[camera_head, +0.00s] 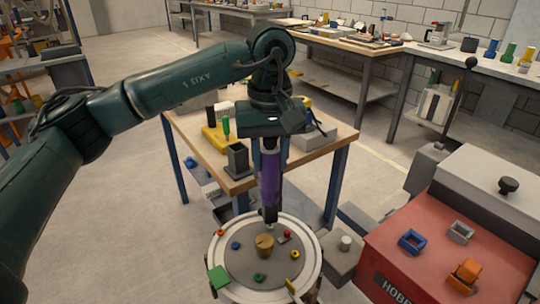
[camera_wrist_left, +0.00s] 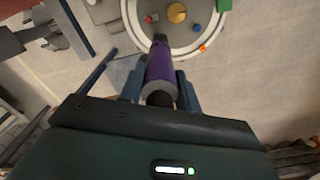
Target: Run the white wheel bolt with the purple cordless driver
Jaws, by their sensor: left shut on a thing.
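My left gripper (camera_head: 269,148) is shut on the purple cordless driver (camera_head: 270,178), which hangs upright with its dark nose down. In the left wrist view the driver (camera_wrist_left: 160,68) sits between the two fingers of the gripper (camera_wrist_left: 158,92), its nose pointing at the round bed. The nose is over the far part of the round sandbed (camera_head: 312,268). A small pale piece (camera_head: 269,227) shows just under the nose; I cannot tell whether it is the white wheel bolt or whether they touch. My right gripper is not in view.
On the bed are a tan knob (camera_head: 264,243), a red piece (camera_head: 287,234), a blue ring (camera_head: 236,245) and small green and yellow pieces. A wooden-topped table (camera_head: 318,150) stands behind. A red machine (camera_head: 425,262) with loose blocks stands right. A white-topped knob (camera_head: 345,243) sits beside the bed.

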